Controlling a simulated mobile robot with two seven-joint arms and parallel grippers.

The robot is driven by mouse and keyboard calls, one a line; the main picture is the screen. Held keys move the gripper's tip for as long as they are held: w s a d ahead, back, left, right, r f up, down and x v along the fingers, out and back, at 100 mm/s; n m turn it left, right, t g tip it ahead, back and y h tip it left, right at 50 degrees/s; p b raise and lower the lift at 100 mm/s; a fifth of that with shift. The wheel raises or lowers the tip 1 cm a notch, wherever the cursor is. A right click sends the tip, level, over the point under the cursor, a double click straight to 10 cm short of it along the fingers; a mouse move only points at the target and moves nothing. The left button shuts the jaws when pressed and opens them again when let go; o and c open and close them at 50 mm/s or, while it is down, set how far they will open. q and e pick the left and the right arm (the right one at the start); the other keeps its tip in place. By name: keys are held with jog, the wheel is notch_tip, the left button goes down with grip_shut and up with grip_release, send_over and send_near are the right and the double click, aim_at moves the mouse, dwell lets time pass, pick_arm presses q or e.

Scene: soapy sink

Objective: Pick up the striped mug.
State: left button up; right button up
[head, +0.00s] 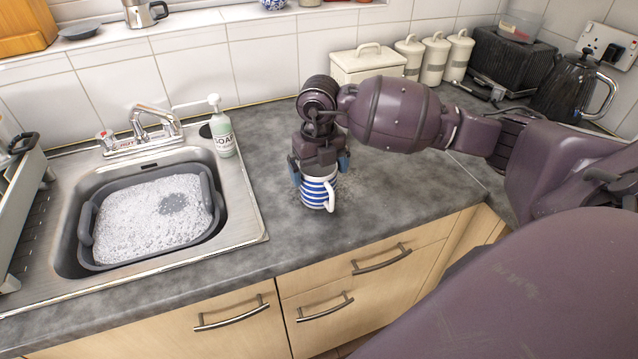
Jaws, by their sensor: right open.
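The striped mug (316,193), blue and white with a white handle on its right front side, stands upright on the grey worktop, right of the sink. My right gripper (320,171) is directly above it, pointing down, with its fingers open. One finger shows at the left of the mug's rim and one at the right. Whether the fingers touch the mug cannot be told. The gripper hides the mug's top. My left gripper does not show.
A grey basin (90,225) of suds sits in the metal sink (247,213). A soap bottle (220,130) stands by the tap (155,125). A cream bread bin (367,64), canisters (433,60) and a dark kettle (568,90) stand behind. Worktop around the mug is clear.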

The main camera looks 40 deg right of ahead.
jog(key=shift+r, duration=0.1)
jog(key=c, duration=1)
